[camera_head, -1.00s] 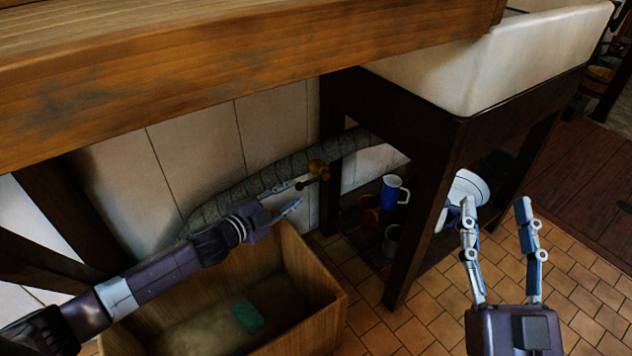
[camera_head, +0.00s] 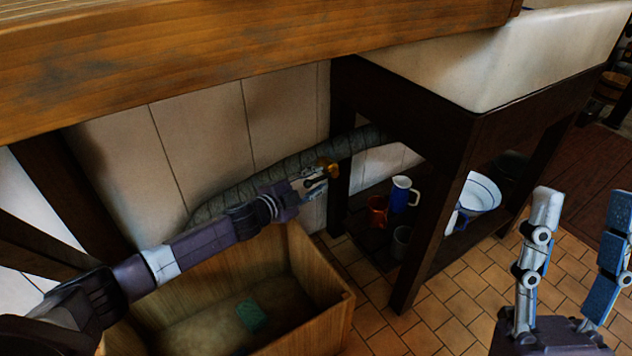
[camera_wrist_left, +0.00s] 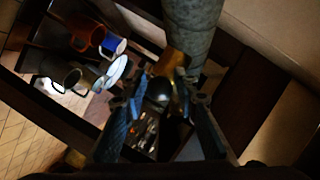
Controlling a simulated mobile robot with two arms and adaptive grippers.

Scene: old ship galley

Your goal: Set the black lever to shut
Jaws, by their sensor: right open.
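A brass valve fitting (camera_head: 328,168) sits on the grey wrapped pipe under the counter; it also shows in the left wrist view (camera_wrist_left: 175,68). My left gripper (camera_head: 318,184) is right at this fitting. In the left wrist view its two fingers (camera_wrist_left: 162,88) stand apart, one on each side of a dark round knob (camera_wrist_left: 162,91), which looks like part of the black lever. A gap seems to show beside the knob. The lever's setting cannot be made out. My right gripper (camera_head: 581,225) is open and empty at the lower right, away from the valve.
The grey wrapped pipe (camera_head: 268,180) runs along the tiled wall. A wooden box (camera_head: 328,312) stands below my left arm. Dark sink legs (camera_head: 432,215) stand to the right. A blue jug (camera_head: 402,194), a red mug (camera_head: 377,211) and a white bowl (camera_head: 482,192) are on the low shelf.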

